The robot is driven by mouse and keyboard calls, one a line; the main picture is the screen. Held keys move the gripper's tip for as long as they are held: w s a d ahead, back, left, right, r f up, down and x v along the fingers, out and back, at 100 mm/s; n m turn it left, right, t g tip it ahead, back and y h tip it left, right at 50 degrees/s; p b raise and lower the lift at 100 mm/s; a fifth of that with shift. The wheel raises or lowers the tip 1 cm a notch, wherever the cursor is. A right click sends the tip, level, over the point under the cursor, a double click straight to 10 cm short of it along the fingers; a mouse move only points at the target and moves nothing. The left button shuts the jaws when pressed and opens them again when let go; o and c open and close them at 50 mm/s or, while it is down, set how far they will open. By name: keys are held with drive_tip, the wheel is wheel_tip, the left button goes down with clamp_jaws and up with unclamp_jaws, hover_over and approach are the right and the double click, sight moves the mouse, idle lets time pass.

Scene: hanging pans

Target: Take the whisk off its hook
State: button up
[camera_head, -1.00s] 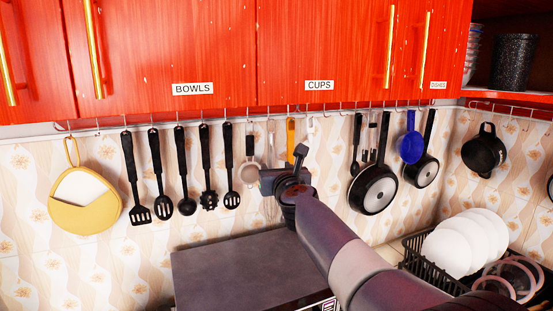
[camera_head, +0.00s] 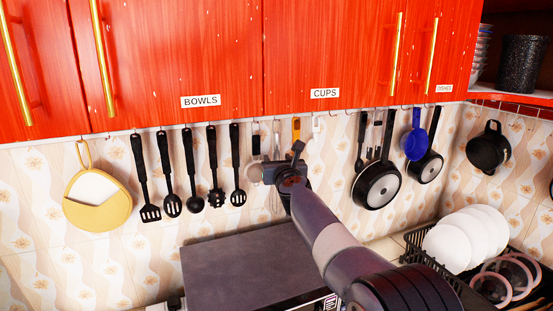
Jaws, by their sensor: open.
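The whisk (camera_head: 275,201) hangs from the rail under the red cabinets, between a small strainer and an orange utensil. Its wire loops show just below my gripper, and its upper handle is partly hidden. My gripper (camera_head: 281,165) is open, in front of the whisk's handle as I see it. One dark finger shows at its upper right. I cannot tell whether the handle is between the fingers or touched by them. The hook at the whisk's top is too small to see clearly.
The strainer (camera_head: 256,168) hangs close on the left and the orange utensil (camera_head: 296,130) close on the right. Black utensils (camera_head: 190,170) hang further left, pans (camera_head: 377,184) to the right. A grey appliance top (camera_head: 250,270) lies below. Plates (camera_head: 465,238) stand in a rack.

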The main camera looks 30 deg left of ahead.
drive_tip(key=shift+c, duration=0.3)
clamp_jaws()
drive_tip(key=shift+d+r, duration=0.1)
drive_tip(key=shift+r, duration=0.1)
drive_tip(key=shift+r, duration=0.55)
drive_tip(key=shift+s+f, duration=0.1)
